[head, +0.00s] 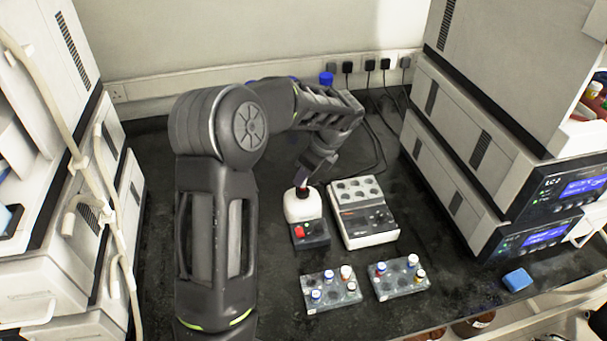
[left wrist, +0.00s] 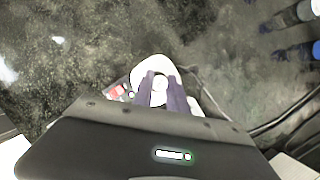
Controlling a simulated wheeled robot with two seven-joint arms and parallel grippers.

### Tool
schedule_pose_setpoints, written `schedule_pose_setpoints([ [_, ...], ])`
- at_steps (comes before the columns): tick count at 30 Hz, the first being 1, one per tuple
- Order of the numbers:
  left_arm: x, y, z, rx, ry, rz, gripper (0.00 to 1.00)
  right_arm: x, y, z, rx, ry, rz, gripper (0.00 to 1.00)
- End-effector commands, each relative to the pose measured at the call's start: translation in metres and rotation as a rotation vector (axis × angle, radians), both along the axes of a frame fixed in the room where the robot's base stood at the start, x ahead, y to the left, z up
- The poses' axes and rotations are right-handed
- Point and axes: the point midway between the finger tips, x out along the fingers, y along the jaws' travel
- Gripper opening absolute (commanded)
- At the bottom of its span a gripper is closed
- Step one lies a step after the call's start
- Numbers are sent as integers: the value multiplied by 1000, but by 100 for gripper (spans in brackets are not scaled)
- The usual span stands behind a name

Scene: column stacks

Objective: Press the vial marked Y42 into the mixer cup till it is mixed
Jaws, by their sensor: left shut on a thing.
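The mixer (head: 314,238) has a dark base with a red button and a white rounded cup (head: 303,209) on top. My left gripper (head: 303,182) is directly above the cup, fingers pointing down. It is shut on a vial, whose white round top (left wrist: 159,90) shows between the fingers (left wrist: 160,88) in the left wrist view. The cup (left wrist: 150,66) shows around and behind the fingertips there. The vial's lower end seems to be at the cup; how deep it sits is hidden. Its marking is not readable. My right gripper is not in view.
Two grey racks (head: 332,290) (head: 402,279) with several capped vials stand in front. A white block device (head: 362,215) with wells stands right of the mixer. Instrument stacks flank the bench. A blue block (head: 517,280) lies at the right edge.

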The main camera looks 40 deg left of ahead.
Motion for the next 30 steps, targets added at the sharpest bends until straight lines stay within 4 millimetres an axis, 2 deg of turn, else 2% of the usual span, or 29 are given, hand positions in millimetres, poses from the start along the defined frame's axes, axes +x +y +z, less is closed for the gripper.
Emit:
schedule_pose_setpoints([
  [30, 0, 0, -8, 0, -1, 0, 0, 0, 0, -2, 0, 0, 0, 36],
])
